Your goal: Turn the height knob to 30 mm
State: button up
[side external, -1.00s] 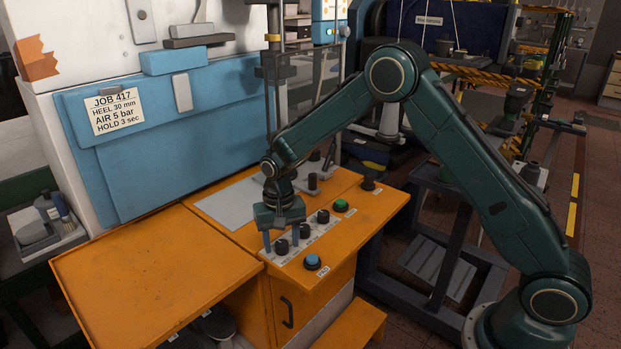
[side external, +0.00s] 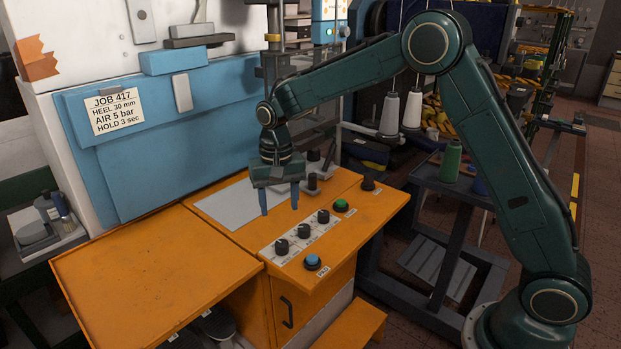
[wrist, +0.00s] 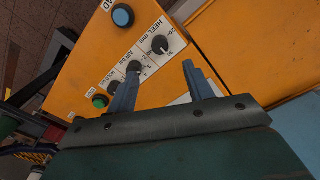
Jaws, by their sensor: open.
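The heel height knob (wrist: 160,44) is a black round knob on a white label strip reading "HEEL mm". In the side view it is the dark knob (side external: 282,246) nearest the blue button. Scale numbers stand beside it in the wrist view, but its exact setting is too small to read surely. My gripper (side external: 279,209) is open and empty, fingers pointing down above the orange console, raised and behind the knob. In the wrist view my gripper (wrist: 160,76) has nothing between its blue fingers and is apart from the knob.
Two more black knobs, the air knob (side external: 303,230) and another (side external: 323,216), share the strip. A blue button (side external: 312,261) and a green button (side external: 341,205) flank them. A job card (side external: 118,111) reads heel 30 mm. The left orange table (side external: 150,270) is clear.

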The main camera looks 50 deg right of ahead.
jog(key=shift+r, duration=1.4)
jog(key=shift+r, duration=0.1)
jog(key=s+d+r+n+t, duration=0.3)
jog(key=s+r, duration=0.9)
jog(key=s, duration=0.3)
jog(key=s+d+n+t, duration=0.1)
jog(key=s+n+t, duration=0.1)
jog(key=s, duration=1.5)
jog(key=shift+s+f+n+t, duration=0.3)
jog(key=shift+f+n, duration=0.05)
jog(key=shift+n, duration=0.15)
